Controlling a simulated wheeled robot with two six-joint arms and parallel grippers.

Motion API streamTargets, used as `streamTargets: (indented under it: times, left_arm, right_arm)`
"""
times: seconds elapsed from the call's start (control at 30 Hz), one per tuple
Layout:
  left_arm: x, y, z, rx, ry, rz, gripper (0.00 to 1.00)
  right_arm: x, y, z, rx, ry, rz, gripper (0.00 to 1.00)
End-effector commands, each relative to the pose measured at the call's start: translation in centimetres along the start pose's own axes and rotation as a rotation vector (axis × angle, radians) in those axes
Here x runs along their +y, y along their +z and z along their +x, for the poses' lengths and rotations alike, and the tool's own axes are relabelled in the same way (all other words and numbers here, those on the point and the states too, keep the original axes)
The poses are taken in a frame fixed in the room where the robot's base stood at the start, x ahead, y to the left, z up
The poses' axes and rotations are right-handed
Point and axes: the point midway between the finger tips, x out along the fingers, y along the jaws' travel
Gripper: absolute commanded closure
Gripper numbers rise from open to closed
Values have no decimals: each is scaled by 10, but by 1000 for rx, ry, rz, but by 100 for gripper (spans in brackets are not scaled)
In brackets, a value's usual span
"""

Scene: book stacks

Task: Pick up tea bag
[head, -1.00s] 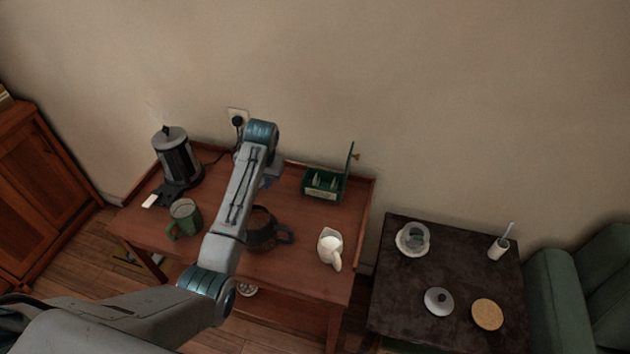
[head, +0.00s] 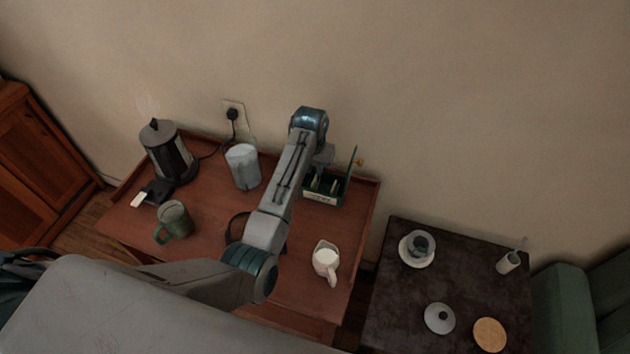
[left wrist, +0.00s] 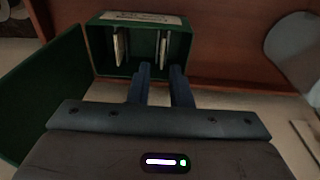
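The green tea box (head: 320,198) stands open at the back right of the wooden table, its lid upright on the right side. It also shows in the left wrist view (left wrist: 98,52). Inside it, pale tea bags stand on edge: one (left wrist: 121,46) to the left in the wrist view, another (left wrist: 164,45) near the middle. My left gripper (left wrist: 161,78) points into the box, its two blue fingers apart with a gap between them. The middle tea bag lines up with that gap; contact cannot be told. In the head view my wrist hides part of the box. My right gripper is not in view.
A grey canister (head: 243,167), kettle (head: 167,152), green mug (head: 173,220) and milk jug (head: 325,262) share the table. A dark pot (head: 238,226) is partly behind my arm. A dark side table (head: 385,300) stands to the right.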

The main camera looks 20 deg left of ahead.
Motion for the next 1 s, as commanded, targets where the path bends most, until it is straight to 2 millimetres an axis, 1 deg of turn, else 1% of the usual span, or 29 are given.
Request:
streamTargets:
  times: [0.1, 0.27, 0.43, 0.5, 0.6, 0.7, 0.9, 1.0]
  left_arm:
    - [0, 0, 13, -2, 0, 0, 82]
    - [-1, 0, 22, -2, 0, -1, 82]
    - [-4, 2, 44, -4, 0, -1, 82]
    - [-4, 1, 55, -3, 0, -1, 82]
    - [-4, 1, 64, -1, 0, -1, 82]
    - [-4, 1, 69, 1, 0, -1, 82]
    - [-4, 1, 69, 2, 0, -1, 82]
    - [-4, 1, 69, 1, 0, -1, 100]
  right_arm:
    - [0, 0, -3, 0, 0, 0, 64]
    - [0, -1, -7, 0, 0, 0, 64]
    - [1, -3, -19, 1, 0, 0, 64]
    - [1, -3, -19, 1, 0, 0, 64]
    - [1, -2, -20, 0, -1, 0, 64]
    - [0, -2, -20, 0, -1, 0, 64]
    - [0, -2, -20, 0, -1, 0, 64]
    - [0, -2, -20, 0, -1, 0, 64]
